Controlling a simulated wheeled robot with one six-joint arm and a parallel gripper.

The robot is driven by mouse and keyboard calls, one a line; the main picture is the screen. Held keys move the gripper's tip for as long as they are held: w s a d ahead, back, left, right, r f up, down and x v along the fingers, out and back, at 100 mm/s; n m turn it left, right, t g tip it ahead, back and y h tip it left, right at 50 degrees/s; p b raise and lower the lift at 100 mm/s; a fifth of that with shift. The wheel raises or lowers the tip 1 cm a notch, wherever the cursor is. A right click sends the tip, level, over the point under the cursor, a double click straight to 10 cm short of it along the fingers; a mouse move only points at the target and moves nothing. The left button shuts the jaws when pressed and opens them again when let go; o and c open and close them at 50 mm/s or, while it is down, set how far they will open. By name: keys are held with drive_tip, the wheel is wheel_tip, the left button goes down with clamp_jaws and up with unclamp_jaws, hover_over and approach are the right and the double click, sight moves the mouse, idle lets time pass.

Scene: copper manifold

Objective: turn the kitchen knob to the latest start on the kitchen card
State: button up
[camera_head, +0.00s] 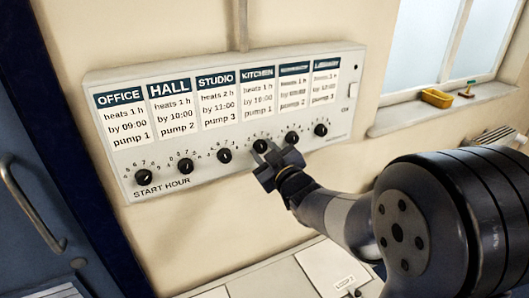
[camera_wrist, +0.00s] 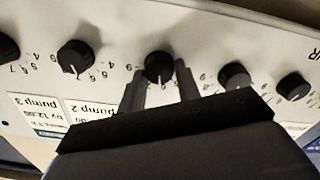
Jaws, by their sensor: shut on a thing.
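The kitchen knob (camera_head: 261,146) is a black dial, fourth from the left in the row on the white panel. The kitchen card (camera_head: 257,95) above it reads heats 1 h, by 10:00, pump 1. My gripper (camera_head: 270,154) is at this knob from below right. In the wrist view, turned upside down, its two fingers (camera_wrist: 160,82) lie either side of the kitchen knob (camera_wrist: 158,67), shut on it. A small pale pointer mark shows on the knob's lower edge there, towards the cards. The fingers hide some of the hour numbers.
Similar knobs flank it closely: the studio knob (camera_head: 224,156) on the left and the fifth knob (camera_head: 292,138) on the right. A windowsill (camera_head: 440,112) with a yellow tray (camera_head: 436,98) is at right. A blue door (camera_head: 40,200) is at left.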

drive_tip(key=m+b, duration=0.1)
drive_tip(key=m, duration=0.7)
drive_tip(key=shift+d+m, duration=0.15)
drive_tip(key=shift+m, duration=0.15)
drive_tip(key=m+p, duration=0.1)
drive_tip(key=m, duration=0.3)
drive_tip(key=shift+m, duration=0.3)
drive_tip(key=shift+m+p, duration=0.35)
drive_tip(key=shift+m, duration=1.45)
drive_tip(key=shift+f, duration=0.1)
drive_tip(key=o, duration=1)
drive_tip(key=shift+c, duration=0.2)
